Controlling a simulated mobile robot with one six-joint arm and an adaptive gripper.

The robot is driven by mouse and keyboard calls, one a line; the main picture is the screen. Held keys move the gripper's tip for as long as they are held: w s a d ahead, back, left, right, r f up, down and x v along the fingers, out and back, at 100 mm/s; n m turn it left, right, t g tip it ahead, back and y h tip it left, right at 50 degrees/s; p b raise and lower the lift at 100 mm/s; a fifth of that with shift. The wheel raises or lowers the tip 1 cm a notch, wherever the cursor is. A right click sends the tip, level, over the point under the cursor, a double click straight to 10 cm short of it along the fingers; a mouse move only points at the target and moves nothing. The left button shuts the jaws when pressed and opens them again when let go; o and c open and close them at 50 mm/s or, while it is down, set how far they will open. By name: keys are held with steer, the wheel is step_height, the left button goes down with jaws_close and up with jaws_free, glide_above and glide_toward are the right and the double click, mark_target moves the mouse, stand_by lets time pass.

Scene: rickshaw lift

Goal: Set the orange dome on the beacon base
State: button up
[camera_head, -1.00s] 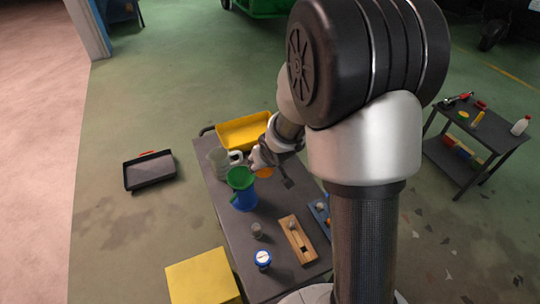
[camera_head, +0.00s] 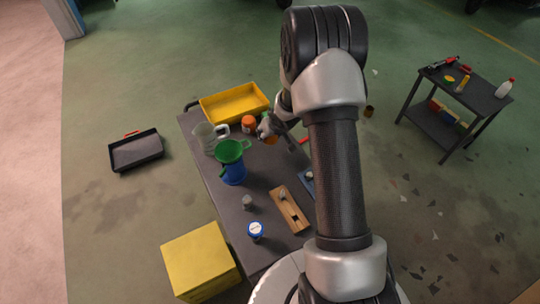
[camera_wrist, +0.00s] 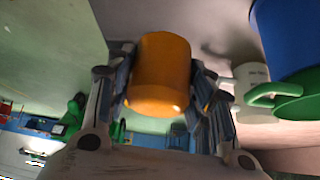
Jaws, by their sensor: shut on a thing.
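My gripper (camera_head: 269,131) is over the far part of the grey bench top (camera_head: 208,178). It is shut on the orange dome (camera_wrist: 160,75), which sits between the fingers in the wrist view. I cannot tell for sure which thing is the beacon base. A small blue piece with a white top (camera_head: 256,230) stands at the near end, and a small grey knob-like piece (camera_head: 247,202) stands behind it.
A green funnel (camera_head: 230,150) on a blue container and a clear jug (camera_head: 207,138) stand left of my gripper. A wooden block (camera_head: 290,210) lies front right. A yellow box (camera_head: 200,262) stands beside the bench.

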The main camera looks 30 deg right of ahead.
step_height(320, 180, down, 9)
steer(key=b, duration=0.4)
steer(key=shift+f, duration=0.1)
steer(key=o, duration=1)
steer(key=shift+o, duration=0.2)
